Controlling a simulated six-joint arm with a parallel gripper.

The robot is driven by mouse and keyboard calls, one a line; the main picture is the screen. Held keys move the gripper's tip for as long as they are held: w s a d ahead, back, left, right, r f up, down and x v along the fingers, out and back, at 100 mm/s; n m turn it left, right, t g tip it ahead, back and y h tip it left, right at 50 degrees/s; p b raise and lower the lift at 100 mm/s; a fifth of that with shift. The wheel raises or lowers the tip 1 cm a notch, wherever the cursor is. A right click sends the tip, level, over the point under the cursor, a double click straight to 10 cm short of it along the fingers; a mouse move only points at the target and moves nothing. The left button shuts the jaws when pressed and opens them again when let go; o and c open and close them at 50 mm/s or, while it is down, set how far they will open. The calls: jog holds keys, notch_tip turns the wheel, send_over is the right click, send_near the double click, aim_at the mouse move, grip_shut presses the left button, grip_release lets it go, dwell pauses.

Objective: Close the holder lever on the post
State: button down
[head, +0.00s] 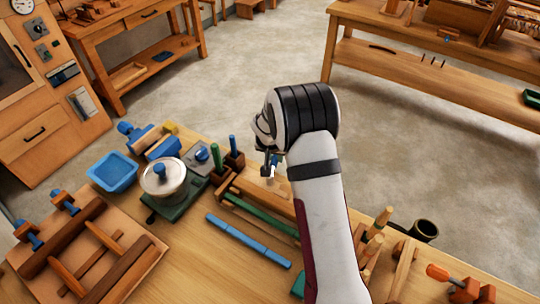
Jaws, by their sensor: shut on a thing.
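My gripper (268,168) points down at the back edge of the workbench, just right of the wooden blocks with handles. It is small in the view and partly hidden by my own wrist. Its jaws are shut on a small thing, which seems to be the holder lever. A small blue part (276,159) and a pale upright piece (271,172) show right at the fingers. I cannot tell the lever's angle. The post is not clearly made out, being hidden behind my gripper and arm.
A lidded metal pot (164,181), a blue tray (114,173) and a blue bar (247,241) lie left of my arm. A wooden frame (90,245) is at front left. Wooden pegs (378,222) and a dark cup (424,231) stand at right.

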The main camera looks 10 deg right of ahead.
jog(key=shift+s+d+m+g+h, duration=0.15)
jog(key=shift+s+d+m, duration=0.1)
jog(key=shift+m, duration=0.35)
jog(key=shift+s+d+m+g+h, duration=0.15)
jog(key=shift+d+m, duration=0.1)
jog(key=shift+m, duration=0.35)
jog(key=c, duration=0.7)
grip_release()
jog(key=v, duration=1.5)
jog(key=shift+a+r, duration=0.15)
jog(key=shift+r, duration=0.2)
jog(key=shift+s, duration=0.15)
